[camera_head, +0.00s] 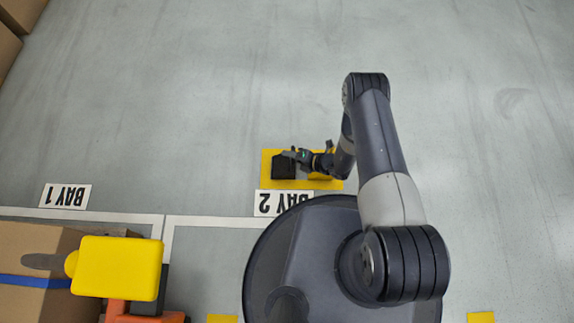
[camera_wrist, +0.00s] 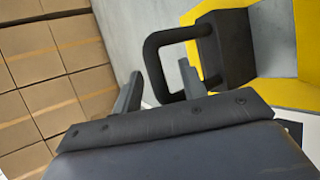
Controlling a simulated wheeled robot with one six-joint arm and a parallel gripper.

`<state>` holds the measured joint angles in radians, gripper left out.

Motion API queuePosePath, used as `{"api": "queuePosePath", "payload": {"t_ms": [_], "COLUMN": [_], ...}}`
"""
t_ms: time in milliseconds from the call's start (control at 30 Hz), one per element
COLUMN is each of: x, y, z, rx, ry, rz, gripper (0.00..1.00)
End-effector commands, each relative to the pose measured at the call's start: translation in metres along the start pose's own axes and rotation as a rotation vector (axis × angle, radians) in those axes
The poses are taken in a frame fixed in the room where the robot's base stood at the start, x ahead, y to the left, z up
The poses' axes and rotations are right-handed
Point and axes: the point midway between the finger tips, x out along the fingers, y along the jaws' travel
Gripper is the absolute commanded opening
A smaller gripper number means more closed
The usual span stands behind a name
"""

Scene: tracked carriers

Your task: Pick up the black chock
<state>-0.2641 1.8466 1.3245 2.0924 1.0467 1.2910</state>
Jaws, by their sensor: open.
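The black chock (camera_head: 284,168) sits on a yellow pad (camera_head: 268,180) behind the BAY 2 sign. In the wrist view the chock (camera_wrist: 236,45) is a dark block with a black loop handle (camera_wrist: 154,60) standing out on its left side. My gripper (camera_head: 300,155) is at the chock's right edge in the head view. In the wrist view my gripper (camera_wrist: 160,70) is open, and the handle's outer bar appears between its two fingers. I cannot tell whether either finger touches the handle. The lower end of the handle is partly hidden by the right finger.
A BAY 2 sign (camera_head: 283,203) lies in front of the pad, partly covered by my base. A BAY 1 sign (camera_head: 66,196) lies to the left. A yellow-topped object (camera_head: 117,268) stands beside a cardboard box (camera_head: 30,300). Stacked boxes (camera_wrist: 50,60) fill the wrist view's left. Floor behind the pad is clear.

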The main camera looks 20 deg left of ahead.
Motion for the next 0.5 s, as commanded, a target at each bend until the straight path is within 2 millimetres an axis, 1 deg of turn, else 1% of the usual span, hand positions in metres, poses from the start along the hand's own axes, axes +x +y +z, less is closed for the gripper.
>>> {"api": "queuePosePath", "payload": {"t_ms": [133,500], "x": [-0.0005,-0.0008], "y": [0.0002,0.0001], "z": [0.0001,0.0001], "rx": [0.000,0.000], "ry": [0.000,0.000], "rz": [0.000,0.000], "gripper": [0.40,0.10]}}
